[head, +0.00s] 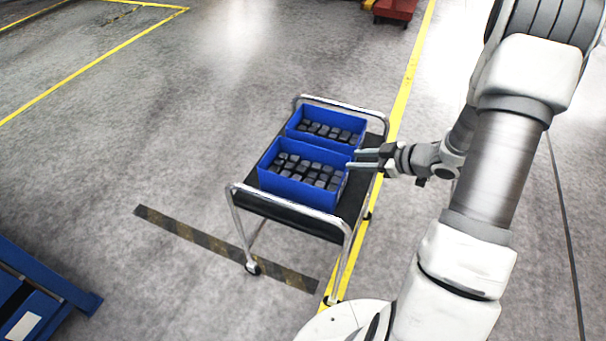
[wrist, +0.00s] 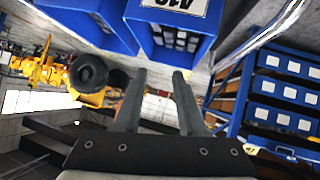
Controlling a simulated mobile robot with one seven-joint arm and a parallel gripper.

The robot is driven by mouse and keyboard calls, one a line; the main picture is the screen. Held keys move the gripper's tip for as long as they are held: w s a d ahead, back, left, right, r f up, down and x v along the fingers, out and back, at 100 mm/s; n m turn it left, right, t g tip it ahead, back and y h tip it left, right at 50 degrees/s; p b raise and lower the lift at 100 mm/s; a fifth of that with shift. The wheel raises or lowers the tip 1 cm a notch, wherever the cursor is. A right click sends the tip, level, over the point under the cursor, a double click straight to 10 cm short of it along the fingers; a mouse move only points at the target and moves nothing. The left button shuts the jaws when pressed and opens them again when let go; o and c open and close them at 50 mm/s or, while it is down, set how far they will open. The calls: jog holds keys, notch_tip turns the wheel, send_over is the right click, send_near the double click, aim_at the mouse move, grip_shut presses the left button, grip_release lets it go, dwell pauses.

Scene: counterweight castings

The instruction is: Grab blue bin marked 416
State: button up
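Two blue bins filled with dark blocks stand on a black-topped cart (head: 341,211), a near bin (head: 296,190) and a far bin (head: 350,146). My gripper (head: 353,160) is at their right side, close to where the two bins meet. In the wrist view my gripper (wrist: 160,73) has its two fingers spread with nothing between them. A blue bin with a white label (wrist: 176,4) is at the top there. The label is upside down and cut off, so I cannot read it surely. Another blue bin (wrist: 75,22) is left of it.
The cart has metal handle rails (head: 290,204) at both ends. A blue structure (head: 45,280) stands at lower left and a red cart (head: 395,8) far back. Blue shelving (wrist: 285,90) shows in the wrist view. The floor left of the cart is clear.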

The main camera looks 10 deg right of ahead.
jog(key=s+a+f+g+y, duration=0.1)
jog(key=s+a+f+y, duration=0.2)
jog(key=s+y, duration=0.15)
jog(key=b, duration=0.4)
send_near(294, 182)
jog(key=x, duration=0.4)
jog(key=shift+n+h, duration=0.25)
jog(key=shift+n, duration=0.05)
jog(key=shift+b+x, duration=0.95)
jog(key=shift+x, duration=2.05)
jog(key=shift+r, duration=0.1)
grip_shut()
